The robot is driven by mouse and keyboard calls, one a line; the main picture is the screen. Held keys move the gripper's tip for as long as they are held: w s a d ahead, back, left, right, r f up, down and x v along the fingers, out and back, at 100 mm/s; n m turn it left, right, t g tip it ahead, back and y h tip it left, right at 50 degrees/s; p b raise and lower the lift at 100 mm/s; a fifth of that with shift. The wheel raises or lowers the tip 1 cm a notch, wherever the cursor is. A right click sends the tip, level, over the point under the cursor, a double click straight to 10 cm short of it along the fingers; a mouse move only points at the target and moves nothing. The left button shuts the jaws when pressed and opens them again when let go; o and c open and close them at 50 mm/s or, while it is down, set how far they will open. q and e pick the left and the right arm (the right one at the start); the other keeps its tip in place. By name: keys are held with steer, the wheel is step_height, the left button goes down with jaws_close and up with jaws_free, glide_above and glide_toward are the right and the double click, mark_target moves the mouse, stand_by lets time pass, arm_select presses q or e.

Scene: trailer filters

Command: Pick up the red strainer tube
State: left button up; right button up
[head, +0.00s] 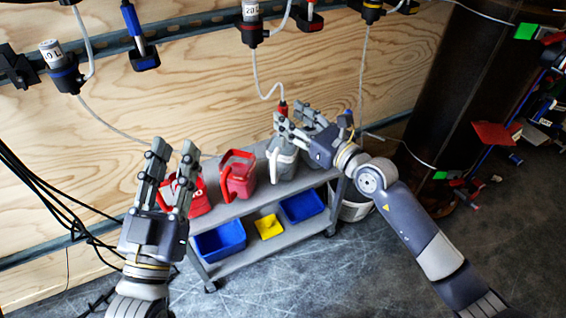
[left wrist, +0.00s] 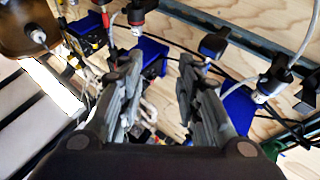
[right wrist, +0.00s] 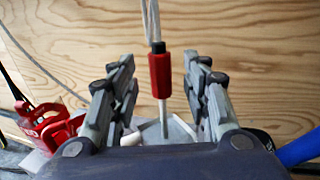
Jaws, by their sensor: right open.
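The red strainer tube (right wrist: 160,77) hangs upright on a clear hose, with a thin pale tip pointing down. In the right wrist view it sits between the spread fingers of my right gripper (right wrist: 160,92), apart from both. In the head view the red tube (head: 282,108) is just above the fingers of my right gripper (head: 299,122), over the grey jug (head: 281,160). My left gripper (head: 172,160) is open and empty, in front of the red jugs; its open fingers also show in the left wrist view (left wrist: 158,85).
Red jugs (head: 238,176) and grey jugs stand on a grey cart's top shelf. Blue bins (head: 220,241) and a yellow bin (head: 268,227) are below. A plywood wall (head: 200,75) with a rail of hanging filters is behind. A brown pillar (head: 450,90) stands at right.

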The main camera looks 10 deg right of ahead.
mark_target(286, 114)
steer(key=b+x, duration=0.1)
steer(key=x, duration=0.3)
steer(key=shift+f, duration=0.15)
arm_select(q)
steer(key=s+r+t+h, duration=0.1)
steer(key=s+r+t, duration=0.2)
steer(key=r, duration=0.2)
steer(key=shift+s+a+t, duration=0.15)
steer(key=shift+t, duration=0.15)
arm_select(e)
steer(key=shift+d, duration=0.1)
jaws_close()
